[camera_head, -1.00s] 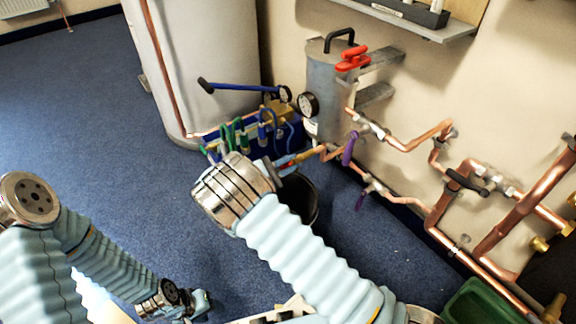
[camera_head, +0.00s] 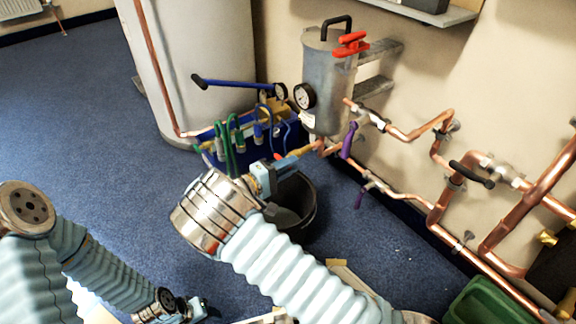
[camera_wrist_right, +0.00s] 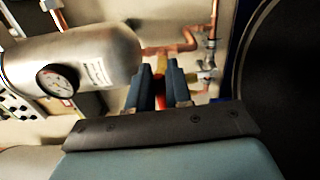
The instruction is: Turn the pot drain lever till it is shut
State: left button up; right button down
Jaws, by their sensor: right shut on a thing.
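The pot is a grey upright cylinder (camera_head: 325,85) with a black top handle, a gauge and red handles at its upper right. It also shows in the right wrist view (camera_wrist_right: 105,62), lying sideways at the left. A brass drain fitting (camera_head: 305,150) comes out at its foot. My right gripper (camera_head: 290,161) is at this fitting. In the wrist view its two dark fingers (camera_wrist_right: 158,88) are shut on the red drain lever (camera_wrist_right: 160,101), mostly hidden between them. My left gripper (camera_head: 195,308) is low at the left, away from the pot; its jaws are unclear.
A black bucket (camera_head: 301,212) stands on the floor below the drain. Blue and green hoses (camera_head: 232,140) are to the left, beside a white tank (camera_head: 205,60). Copper pipes with purple levers (camera_head: 348,140) run along the wall at right. A green box (camera_head: 490,303) is at the lower right.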

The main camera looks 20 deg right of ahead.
jog(key=shift+f+m, duration=0.2)
jog(key=shift+m, duration=0.3)
jog(key=c, duration=1.1)
grip_release()
jog(key=p+v, duration=0.1)
jog(key=v, duration=1.3)
jog(key=shift+p, duration=0.3)
